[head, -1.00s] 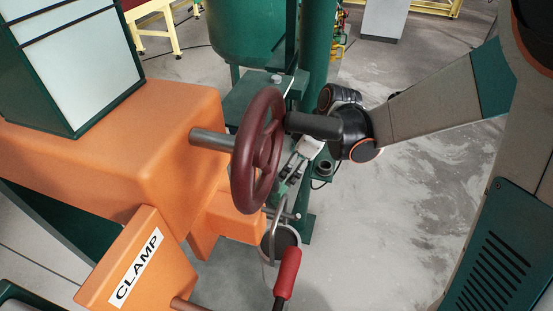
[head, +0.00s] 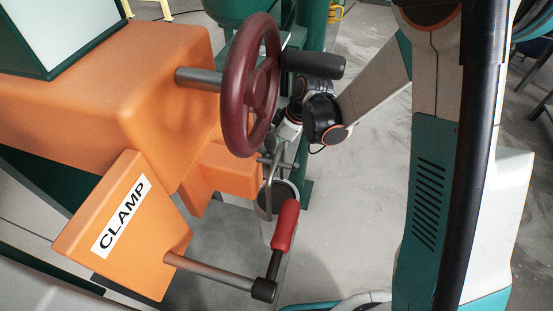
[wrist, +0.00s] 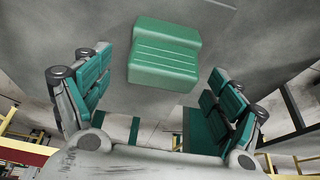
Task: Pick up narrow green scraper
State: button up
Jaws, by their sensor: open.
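A light green block with a stepped, ribbed face (wrist: 165,55) shows in the wrist view, ahead of my gripper against a grey surface. It may be the narrow green scraper, but its full shape does not show. My gripper (wrist: 160,75) is open, with one teal-padded finger on each side of the view and the block between and beyond the fingertips. I see no contact and nothing held. In the head view, my wrist shows behind the dark red handwheel, and the gripper is largely hidden. No scraper is clear there.
The dark red handwheel (head: 237,85) on its shaft stands close in front of my wrist. An orange machine body (head: 120,75), an orange CLAMP block (head: 115,245) and a red-handled crank (head: 286,225) lie left and below. Open grey floor (head: 365,185) shows to the right.

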jog(key=b+x, duration=0.1)
jog(key=x, duration=0.1)
jog(key=b+x, duration=0.1)
jog(key=shift+s+d+f, duration=0.1)
jog(key=shift+d+f, duration=0.15)
jog(key=shift+f, duration=0.3)
jog(key=shift+a+f, duration=0.25)
jog(key=shift+f, duration=0.2)
jog(key=shift+r, duration=0.1)
jog(key=c, duration=1.2)
notch_tip(320, 180, up, 10)
jog(key=p, duration=0.3)
jog(key=shift+p, duration=0.35)
